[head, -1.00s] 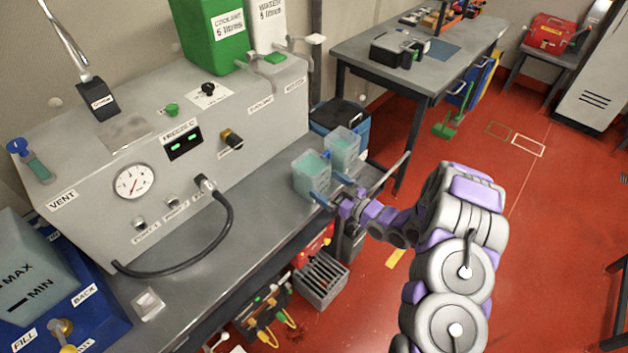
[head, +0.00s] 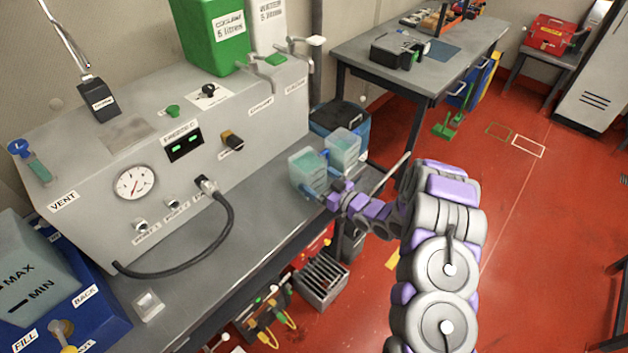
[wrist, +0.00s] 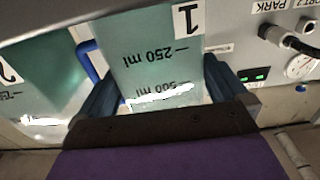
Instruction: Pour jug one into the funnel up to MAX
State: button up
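Jug one (head: 307,168) is a clear box-shaped jug of pale green liquid above the right end of the grey bench. In the wrist view its front (wrist: 155,55) shows an upside-down "1" and ml marks. My gripper (head: 330,190) is shut on it, with dark blue fingers (wrist: 160,95) against its two sides. A second jug (head: 343,146), marked 2 in the wrist view (wrist: 30,85), stands beside it. A tank (head: 32,278) with MAX and MIN lines sits in a blue base at the lower left, near a brass fitting (head: 62,330) by FILL. I cannot make out a funnel for certain.
A grey console (head: 150,150) with a gauge, knobs and a looped black hose (head: 228,240) lines the back of the bench. A small white block (head: 149,305) lies near the front edge. A green coolant container (head: 215,40) stands on top. Red floor is open at right.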

aim_at(318, 172)
jog(key=c, duration=0.5)
jog(key=shift+r+p, duration=0.8)
jog(key=shift+r, duration=1.3)
jog(key=shift+c, duration=0.2)
